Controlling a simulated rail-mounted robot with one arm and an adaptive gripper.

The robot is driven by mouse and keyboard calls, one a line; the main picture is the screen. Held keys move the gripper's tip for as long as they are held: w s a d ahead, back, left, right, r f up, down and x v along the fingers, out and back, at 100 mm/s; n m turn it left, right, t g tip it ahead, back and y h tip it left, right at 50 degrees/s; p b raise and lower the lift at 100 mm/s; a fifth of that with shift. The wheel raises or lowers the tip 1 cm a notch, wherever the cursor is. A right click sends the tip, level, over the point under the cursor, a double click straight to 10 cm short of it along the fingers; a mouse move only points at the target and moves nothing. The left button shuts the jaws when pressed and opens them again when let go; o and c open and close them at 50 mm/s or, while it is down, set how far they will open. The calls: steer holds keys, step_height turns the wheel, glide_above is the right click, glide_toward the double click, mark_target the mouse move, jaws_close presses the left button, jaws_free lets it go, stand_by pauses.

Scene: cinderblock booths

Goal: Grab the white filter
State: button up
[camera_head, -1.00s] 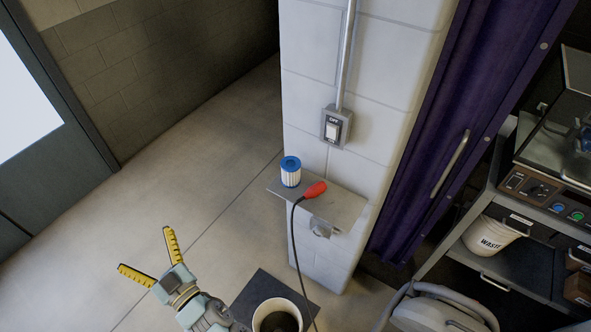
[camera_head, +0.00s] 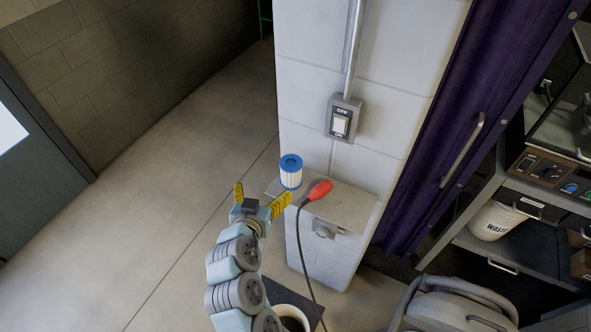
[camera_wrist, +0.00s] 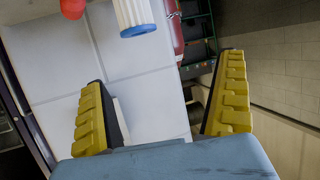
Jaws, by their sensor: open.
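The white filter (camera_head: 291,174) is a small ribbed white cylinder with a blue top, standing upright on a small grey wall shelf (camera_head: 340,206). In the wrist view the filter (camera_wrist: 136,14) shows at the top edge, partly cut off, with a blue end. My gripper (camera_head: 260,196) has yellow ridged fingers, spread open and empty, just left of and in front of the filter in the head view. In the wrist view my gripper (camera_wrist: 163,100) has nothing between its fingers, and the filter lies beyond the fingertips.
A red-ended black cable (camera_head: 319,190) lies on the shelf right of the filter and hangs down. A switch (camera_head: 341,120) is on the block wall above. A white bucket (camera_head: 290,318) stands on the floor below. A purple curtain (camera_head: 455,110) and a waste bin (camera_head: 494,220) are at right.

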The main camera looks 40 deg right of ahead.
steer(key=s+d+m+g, duration=0.1)
steer(key=p, duration=0.3)
glide_toward(289, 167)
steer(key=x, duration=0.6)
steer(key=shift+w+d+r, duration=0.1)
steer(key=shift+w, duration=0.2)
steer(key=shift+s+p+x, duration=0.25)
steer(key=shift+p+x, duration=0.2)
steer(key=shift+x, duration=1.05)
steer(key=shift+p+x, duration=0.3)
steer(key=shift+x, duration=1.1)
steer(key=c, duration=1.3)
